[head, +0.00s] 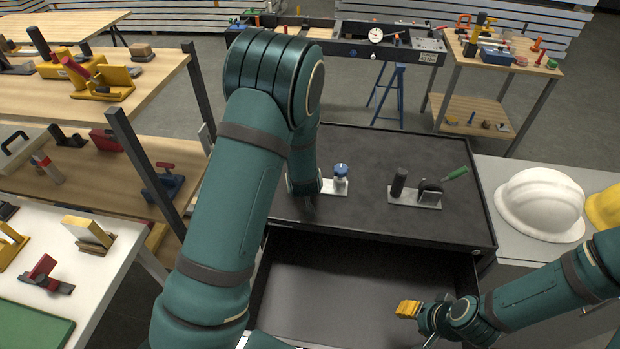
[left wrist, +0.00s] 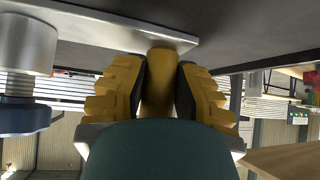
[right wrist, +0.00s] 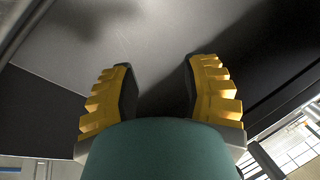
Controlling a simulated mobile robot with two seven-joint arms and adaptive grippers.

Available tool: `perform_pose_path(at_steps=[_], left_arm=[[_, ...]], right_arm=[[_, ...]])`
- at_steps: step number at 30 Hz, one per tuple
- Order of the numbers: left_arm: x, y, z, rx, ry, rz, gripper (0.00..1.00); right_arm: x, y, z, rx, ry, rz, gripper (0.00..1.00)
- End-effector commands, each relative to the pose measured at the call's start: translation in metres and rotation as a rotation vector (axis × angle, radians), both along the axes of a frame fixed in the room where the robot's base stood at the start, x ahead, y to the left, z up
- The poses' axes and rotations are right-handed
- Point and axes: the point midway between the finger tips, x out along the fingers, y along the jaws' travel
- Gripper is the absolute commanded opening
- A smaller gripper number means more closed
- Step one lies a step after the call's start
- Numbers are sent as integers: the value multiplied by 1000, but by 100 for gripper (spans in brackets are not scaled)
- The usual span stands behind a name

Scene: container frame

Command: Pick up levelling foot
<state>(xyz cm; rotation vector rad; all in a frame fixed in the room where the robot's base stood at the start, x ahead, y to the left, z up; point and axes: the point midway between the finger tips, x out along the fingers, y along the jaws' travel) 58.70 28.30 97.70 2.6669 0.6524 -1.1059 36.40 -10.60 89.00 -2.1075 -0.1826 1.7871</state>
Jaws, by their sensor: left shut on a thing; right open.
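My left gripper (left wrist: 160,76) is shut on an upright brass-coloured cylinder (left wrist: 158,92), one finger on each side. The cylinder's end meets a light metal plate (left wrist: 90,20), seen upside down in the left wrist view. Beside it on the plate is a steel and blue fitting (left wrist: 24,70), which shows in the head view (head: 341,174) just right of my left wrist. My left arm hides the held cylinder in the head view. I cannot tell which part is the levelling foot. My right gripper (right wrist: 160,75) is open and empty over the open drawer (head: 350,285).
The plate lies on the black cabinet top (head: 365,150). A second plate (head: 415,198) to its right carries a black post and a green-handled tool. White (head: 540,200) and yellow (head: 605,208) helmets lie on the right. Shelves (head: 90,160) with clamps stand on the left. The drawer looks empty.

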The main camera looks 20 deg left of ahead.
Motion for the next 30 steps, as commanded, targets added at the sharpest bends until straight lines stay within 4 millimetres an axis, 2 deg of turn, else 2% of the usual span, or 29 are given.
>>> perform_pose_path(at_steps=[15, 21, 30], left_arm=[[1, -1, 84, 0, -7, 0, 0], [1, 0, 99, 0, -5, 1, 0], [1, 0, 100, 0, -3, 1, 0]], right_arm=[[-1, -1, 20, 3, -1, 0, 47], [0, -1, 24, 4, 0, 2, 47], [0, -1, 24, 4, -1, 1, 47]])
